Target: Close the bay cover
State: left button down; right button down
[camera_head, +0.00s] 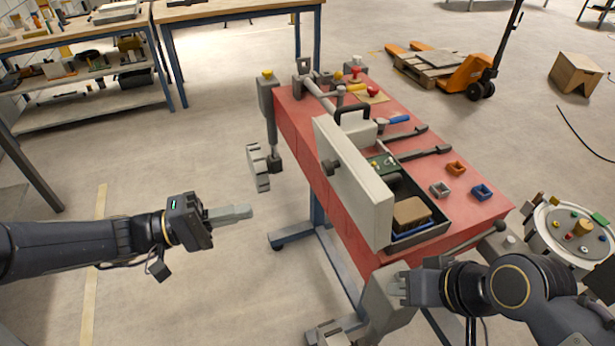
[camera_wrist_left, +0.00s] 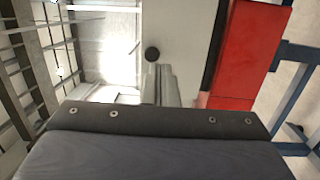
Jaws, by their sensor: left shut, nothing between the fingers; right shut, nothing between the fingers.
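The bay cover (camera_head: 352,185) is a pale flat panel standing on edge, open, along the left side of the bay (camera_head: 436,226). A dark round knob (camera_head: 333,167) sticks out from its left face. My left gripper (camera_head: 250,211) is shut and empty, left of the cover and apart from it. In the left wrist view the pale cover (camera_wrist_left: 192,35) and its knob (camera_wrist_left: 152,54) appear beyond the shut fingers (camera_wrist_left: 160,68).
The bay holds a tan block (camera_head: 411,211) and a green board (camera_head: 382,163). Orange, grey and blue square pieces and tools lie on the red bench top (camera_head: 410,108). A grey post (camera_head: 268,105) with a pale block stands at the bench's left. The floor around my left gripper is clear.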

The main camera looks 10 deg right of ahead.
pick_arm(q)
jog(key=w+f+n+t+h, duration=0.1)
jog(key=w+t, duration=0.1)
jog(key=w, duration=0.1)
jog(key=p, duration=0.3)
send_near(323, 168)
jog(key=s+f+x, duration=0.1)
jog(key=x, duration=0.5)
jog(key=shift+w+d+r, duration=0.35)
jog(key=shift+w+d, duration=0.15)
jog(key=shift+r+p, duration=0.15)
jog(key=shift+p, duration=0.15)
